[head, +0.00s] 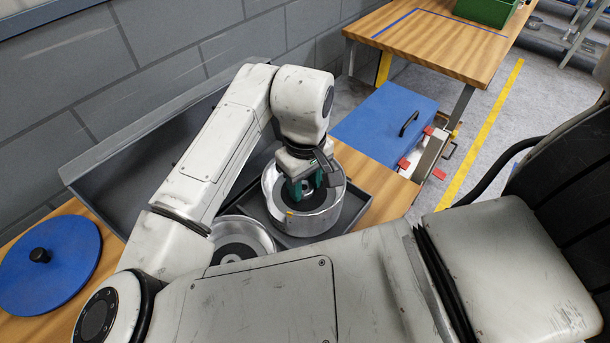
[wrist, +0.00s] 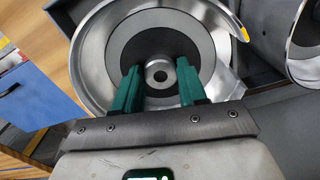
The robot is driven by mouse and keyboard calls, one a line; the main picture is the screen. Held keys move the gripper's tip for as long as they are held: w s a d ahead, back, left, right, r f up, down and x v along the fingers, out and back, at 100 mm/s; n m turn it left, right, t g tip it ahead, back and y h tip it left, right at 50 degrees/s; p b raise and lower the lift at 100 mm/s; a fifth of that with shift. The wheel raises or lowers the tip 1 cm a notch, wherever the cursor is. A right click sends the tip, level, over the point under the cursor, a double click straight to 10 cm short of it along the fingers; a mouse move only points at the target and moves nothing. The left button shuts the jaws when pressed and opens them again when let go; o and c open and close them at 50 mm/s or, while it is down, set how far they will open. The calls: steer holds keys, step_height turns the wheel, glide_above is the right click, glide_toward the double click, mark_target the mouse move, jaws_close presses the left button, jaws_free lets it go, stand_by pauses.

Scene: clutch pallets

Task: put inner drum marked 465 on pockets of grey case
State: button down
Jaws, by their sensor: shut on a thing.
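A silver drum (head: 315,216) with a dark ring inside and a small orange mark is under my gripper (head: 305,190) in the head view. It fills much of the wrist view (wrist: 88,62). My gripper's green fingers (wrist: 160,92) reach down inside the drum and are shut on its hub. No number is readable, so I cannot tell if it is marked 465. The drum is in or just above a dark grey case (head: 357,207); its underside is hidden. A second silver drum (head: 262,234) is beside it, partly hidden by my arm.
A large grey panel (head: 95,172) leans by the wall behind my arm. A blue round lid with a black knob (head: 68,268) lies at the left. A blue box (head: 375,118) and a wooden table (head: 440,45) stand beyond. The wooden bench (head: 392,190) is bare at right.

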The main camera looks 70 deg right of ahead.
mark_target(305, 189)
steer(key=shift+f, duration=0.45)
steer(key=shift+f, duration=0.1)
steer(key=c, duration=0.6)
jaws_free()
steer(key=shift+f, duration=0.1)
step_height(305, 189, up, 12)
steer(key=shift+r+p, duration=0.15)
steer(key=shift+p, duration=0.2)
